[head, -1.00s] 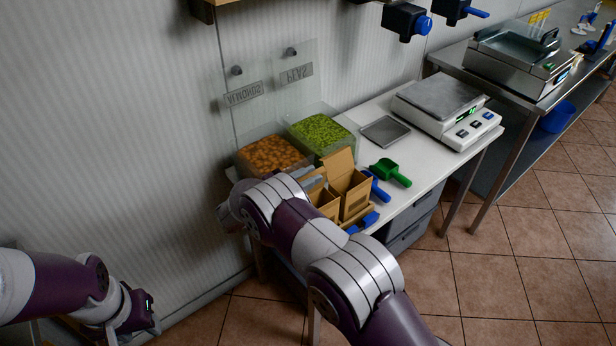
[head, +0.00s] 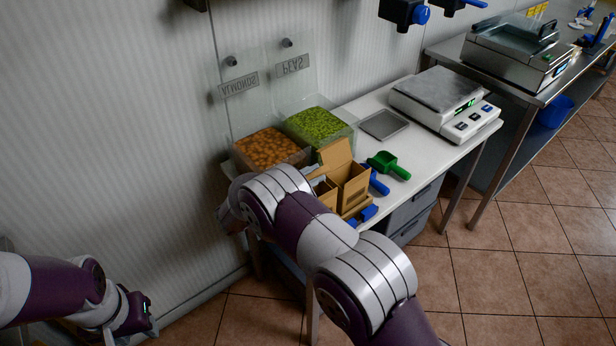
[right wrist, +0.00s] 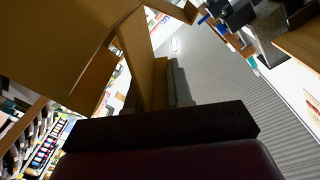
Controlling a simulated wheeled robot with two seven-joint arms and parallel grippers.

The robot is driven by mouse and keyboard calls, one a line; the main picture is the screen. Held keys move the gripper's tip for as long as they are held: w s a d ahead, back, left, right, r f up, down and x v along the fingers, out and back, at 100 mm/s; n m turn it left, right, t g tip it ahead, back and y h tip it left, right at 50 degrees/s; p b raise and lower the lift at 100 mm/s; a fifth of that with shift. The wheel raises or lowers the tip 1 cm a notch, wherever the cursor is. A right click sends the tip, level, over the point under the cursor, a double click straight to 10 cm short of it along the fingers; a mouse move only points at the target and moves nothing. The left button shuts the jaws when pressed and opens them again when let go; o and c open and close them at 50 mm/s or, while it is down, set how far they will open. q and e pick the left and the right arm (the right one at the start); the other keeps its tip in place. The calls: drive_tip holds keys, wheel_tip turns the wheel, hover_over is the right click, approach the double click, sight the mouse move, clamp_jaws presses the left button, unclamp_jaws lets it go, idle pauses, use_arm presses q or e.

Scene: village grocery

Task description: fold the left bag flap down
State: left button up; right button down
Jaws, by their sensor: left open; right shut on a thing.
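The right bag (head: 353,188) has a flap (head: 335,153) standing up. The left bag (head: 327,194) is partly hidden behind my right arm. In the right wrist view, a large brown card wall (right wrist: 60,45) fills the upper left, and a narrow card panel (right wrist: 138,55) runs down to my right gripper (right wrist: 172,110). That gripper is shut on card, seemingly a bag flap; my arm hides it in the head view. My left gripper (head: 143,311) is open and empty at the lower left, far from the bags.
Clear bins of almonds (head: 268,148) and peas (head: 318,125) stand behind the bags. A green scoop (head: 388,165) and a blue scoop (head: 378,182) lie at their right. A scale (head: 440,100) and a grey plate (head: 384,124) stand further right on the counter (head: 415,143).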

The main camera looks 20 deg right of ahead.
drive_tip(key=shift+s+d+f+m+b, duration=0.1)
drive_tip(key=shift+s+f+m+b, duration=0.15)
drive_tip(key=shift+m+b, duration=0.3)
drive_tip(key=shift+s+d+f+m+b, duration=0.15)
drive_tip(key=shift+s+m+b, duration=0.2)
drive_tip(key=shift+m, duration=0.3)
drive_tip(key=c, duration=1.1)
unclamp_jaws()
drive_tip(key=shift+a, duration=0.1)
drive_tip(key=b+v, duration=0.2)
drive_tip(key=v, duration=1)
drive_tip(key=shift+s+a, duration=0.15)
drive_tip(key=shift+a, duration=0.15)
